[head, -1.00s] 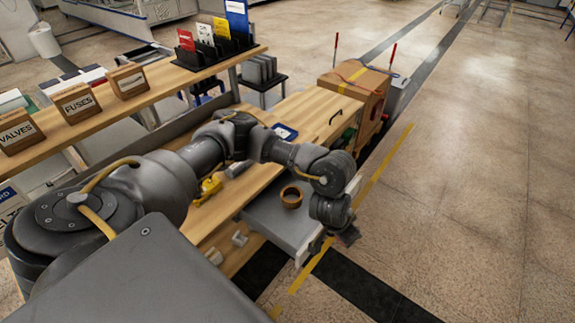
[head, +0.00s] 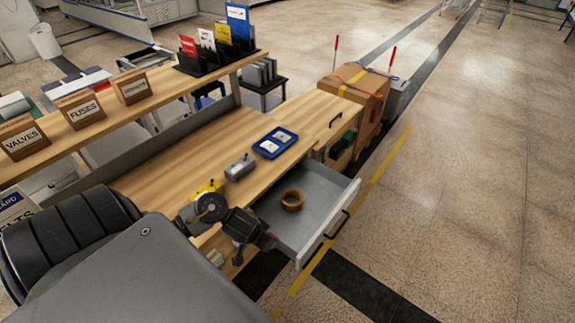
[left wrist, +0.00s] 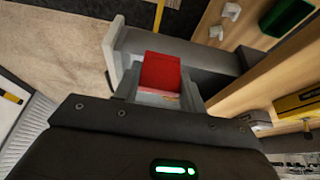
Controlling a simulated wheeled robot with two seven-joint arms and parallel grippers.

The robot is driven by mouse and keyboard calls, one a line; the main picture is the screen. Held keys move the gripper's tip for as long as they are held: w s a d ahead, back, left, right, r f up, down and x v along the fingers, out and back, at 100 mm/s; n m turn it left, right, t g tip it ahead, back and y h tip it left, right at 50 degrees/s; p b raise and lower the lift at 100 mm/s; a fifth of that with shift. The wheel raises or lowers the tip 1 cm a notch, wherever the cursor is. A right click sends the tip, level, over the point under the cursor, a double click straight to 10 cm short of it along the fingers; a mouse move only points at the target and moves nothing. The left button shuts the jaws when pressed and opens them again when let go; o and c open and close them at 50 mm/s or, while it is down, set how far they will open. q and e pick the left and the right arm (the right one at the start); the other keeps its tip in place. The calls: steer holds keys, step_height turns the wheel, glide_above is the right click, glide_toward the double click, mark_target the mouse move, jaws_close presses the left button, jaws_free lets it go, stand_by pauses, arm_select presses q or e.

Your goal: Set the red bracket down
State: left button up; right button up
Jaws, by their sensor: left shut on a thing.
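The red bracket (left wrist: 160,72) is held between the fingers of my left gripper (left wrist: 158,92) in the left wrist view. My left gripper is shut on the bracket. I cannot tell whether the bracket touches any surface. My right gripper is not in view.
A blue tray (head: 275,143) and a grey metal part (head: 240,167) lie on the wooden bench (head: 195,150). A yellow object (head: 207,188) is partly hidden by my arm. Labelled boxes stand on the shelf.

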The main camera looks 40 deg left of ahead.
arm_select(q)
steer(key=w+a+f+b, duration=0.1)
steer(key=w+f, duration=0.2)
steer(key=w, duration=0.1)
steer(key=w+a+f+b, duration=0.1)
steer(key=w+f+b, duration=0.1)
steer(key=w+f, duration=0.1)
steer(key=w+a+f+b, duration=0.1)
steer(key=w+f, duration=0.2)
steer(key=w, duration=0.2)
steer(key=shift+w+a+f, duration=0.25)
steer(key=shift+w+f, duration=0.1)
steer(key=shift+w+a+f+b, duration=0.1)
steer(key=shift+f+b, duration=0.1)
steer(key=shift+f, duration=0.7)
steer(key=shift+w+f+b, duration=0.1)
steer(key=shift+f+b, duration=0.05)
steer(key=shift+f, duration=0.75)
steer(key=o, duration=1.1)
steer(key=shift+f, duration=0.15)
